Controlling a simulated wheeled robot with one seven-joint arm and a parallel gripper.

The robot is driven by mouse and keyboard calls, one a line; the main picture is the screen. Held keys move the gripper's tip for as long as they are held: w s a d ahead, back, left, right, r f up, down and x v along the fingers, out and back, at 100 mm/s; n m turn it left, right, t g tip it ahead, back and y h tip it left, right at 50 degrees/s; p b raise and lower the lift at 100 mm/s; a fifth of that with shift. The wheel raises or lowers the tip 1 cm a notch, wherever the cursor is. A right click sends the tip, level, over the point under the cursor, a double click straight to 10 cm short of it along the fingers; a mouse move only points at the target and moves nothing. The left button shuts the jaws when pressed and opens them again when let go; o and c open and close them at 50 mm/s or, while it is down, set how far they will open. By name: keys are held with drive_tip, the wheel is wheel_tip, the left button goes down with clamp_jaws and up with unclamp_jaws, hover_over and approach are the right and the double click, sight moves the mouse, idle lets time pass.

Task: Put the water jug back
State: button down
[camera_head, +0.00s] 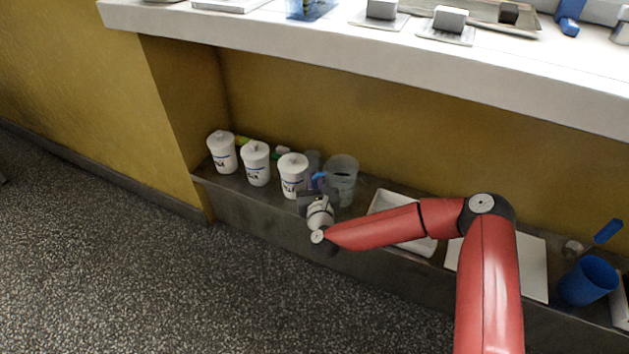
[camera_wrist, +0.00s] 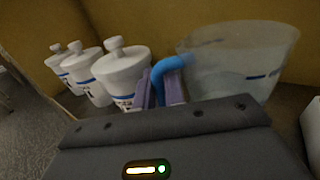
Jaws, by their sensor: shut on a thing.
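The water jug (camera_head: 343,172) is a clear, see-through vessel with a blue handle. It is upright at the low grey ledge under the counter, right of the white canisters. In the wrist view the jug (camera_wrist: 245,62) fills the upper right, with a blue mark on its side. My gripper (camera_head: 318,188) is at the jug's left side. In the wrist view its purple fingers (camera_wrist: 161,90) are shut on the blue handle (camera_wrist: 170,66). I cannot tell whether the jug's base touches the ledge; my gripper and wrist hide part of it.
Three white lidded canisters (camera_head: 257,164) stand in a row left of the jug. A white tray (camera_head: 383,204) lies to its right on the ledge (camera_head: 255,205). Farther right are a white board (camera_head: 530,262) and a blue cup (camera_head: 588,281).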

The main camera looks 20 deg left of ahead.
drive_tip(key=shift+f, duration=0.15)
drive_tip(key=c, duration=1.8)
unclamp_jaws()
drive_tip(key=shift+o, duration=0.2)
drive_tip(key=shift+r, duration=0.25)
drive_tip(key=v, duration=1.2)
drive_tip(key=shift+f, duration=0.2)
